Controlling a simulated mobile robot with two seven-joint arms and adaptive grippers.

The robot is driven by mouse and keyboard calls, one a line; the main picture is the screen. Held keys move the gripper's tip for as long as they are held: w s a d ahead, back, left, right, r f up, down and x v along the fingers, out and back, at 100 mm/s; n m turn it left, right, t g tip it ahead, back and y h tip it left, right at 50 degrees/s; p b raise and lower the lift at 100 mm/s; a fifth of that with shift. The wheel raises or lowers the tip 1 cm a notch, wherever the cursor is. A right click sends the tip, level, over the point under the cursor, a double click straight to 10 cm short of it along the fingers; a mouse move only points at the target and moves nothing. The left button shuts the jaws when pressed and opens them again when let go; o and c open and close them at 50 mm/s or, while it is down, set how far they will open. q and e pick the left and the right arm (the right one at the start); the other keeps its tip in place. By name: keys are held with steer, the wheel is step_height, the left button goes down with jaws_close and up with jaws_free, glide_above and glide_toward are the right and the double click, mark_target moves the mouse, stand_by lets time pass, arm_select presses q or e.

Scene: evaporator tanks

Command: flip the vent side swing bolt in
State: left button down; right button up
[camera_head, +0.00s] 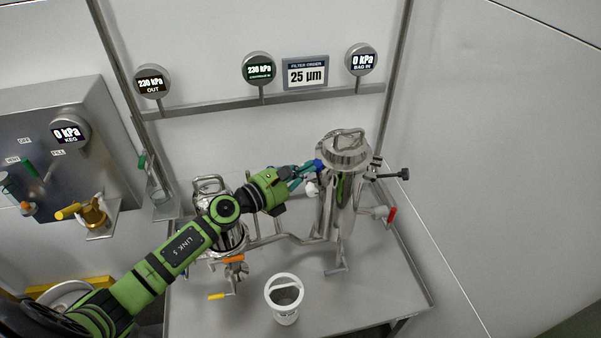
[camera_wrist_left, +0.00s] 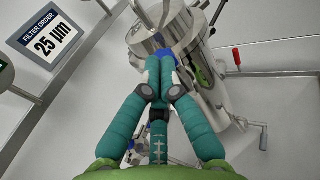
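The steel filter housing (camera_head: 342,200) stands upright on the bench, its lid (camera_head: 345,147) on top with a loop handle. A blue part, which looks like the swing bolt's knob (camera_head: 318,165), sits at the left of the lid rim; it also shows in the left wrist view (camera_wrist_left: 165,58). My left gripper (camera_head: 303,173) reaches it from the left. In the left wrist view its teal fingers (camera_wrist_left: 159,80) are drawn together with their tips at the blue part. I cannot tell whether they pinch it or only touch it. My right gripper is out of view.
A black-knobbed rod (camera_head: 404,174) and a red valve handle (camera_head: 391,215) stick out to the right of the housing. A second, shorter steel vessel (camera_head: 207,187) stands left, under my arm. A white strainer basket (camera_head: 285,310) stands at the bench front. The bench's right front is clear.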

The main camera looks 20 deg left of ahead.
arm_select(q)
steer(key=shift+w+d+r, duration=0.3)
steer(key=shift+w+r, duration=0.1)
steer(key=shift+w, duration=0.15)
stand_by(0.4)
